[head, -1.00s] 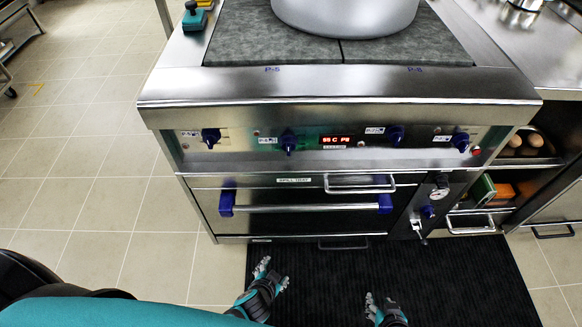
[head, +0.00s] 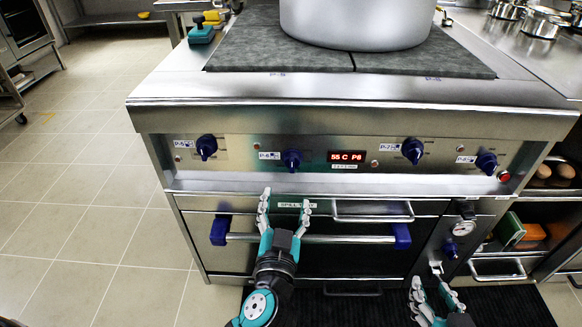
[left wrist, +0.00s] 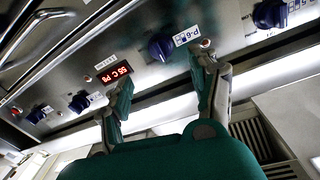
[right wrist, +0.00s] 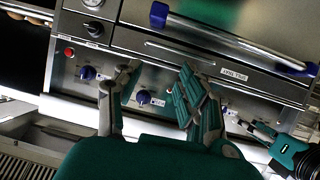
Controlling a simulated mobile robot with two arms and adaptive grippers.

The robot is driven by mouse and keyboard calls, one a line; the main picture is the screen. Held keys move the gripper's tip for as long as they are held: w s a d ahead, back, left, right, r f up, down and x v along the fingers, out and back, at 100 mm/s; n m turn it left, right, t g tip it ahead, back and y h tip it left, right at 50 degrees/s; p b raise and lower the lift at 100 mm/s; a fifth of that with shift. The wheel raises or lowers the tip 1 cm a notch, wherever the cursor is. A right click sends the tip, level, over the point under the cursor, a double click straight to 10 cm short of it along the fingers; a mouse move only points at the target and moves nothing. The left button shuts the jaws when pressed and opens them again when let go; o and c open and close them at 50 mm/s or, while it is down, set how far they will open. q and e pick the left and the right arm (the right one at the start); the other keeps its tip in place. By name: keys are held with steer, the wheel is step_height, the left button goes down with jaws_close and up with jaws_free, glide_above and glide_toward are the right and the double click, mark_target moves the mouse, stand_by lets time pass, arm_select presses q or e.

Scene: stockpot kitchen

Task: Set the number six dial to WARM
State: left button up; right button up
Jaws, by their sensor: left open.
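The number six dial (head: 292,160) is a dark blue knob beside the P-6 label (head: 269,155) on the steel control panel. It also shows in the left wrist view (left wrist: 162,47), between my fingertips in the picture. My left gripper (head: 285,200) is open and empty, just below this dial in the head view. Its fingers also show in the left wrist view (left wrist: 163,75). I cannot read any WARM mark. My right gripper (head: 431,287) is open and empty, low in front of the stove's right side; its fingers show in the right wrist view (right wrist: 155,80).
Similar blue dials sit at P-5 (head: 206,147), P-7 (head: 412,150) and P-8 (head: 486,162). A red display (head: 347,156) reads 55 C P8. An oven handle (head: 330,239) runs below the panel. A large pot (head: 355,22) stands on the cooktop.

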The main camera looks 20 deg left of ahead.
mark_target(291, 169)
arm_select(q)
steer(key=x, duration=1)
steer(key=shift+w, duration=0.15)
steer(key=shift+x, duration=0.85)
arm_select(e)
steer(key=shift+w+a+r+t, duration=0.2)
steer(key=shift+w+r+t, duration=0.2)
steer(key=shift+r, duration=0.3)
arm_select(q)
steer(key=c, duration=1.2)
arm_select(e)
steer(key=shift+f, duration=0.1)
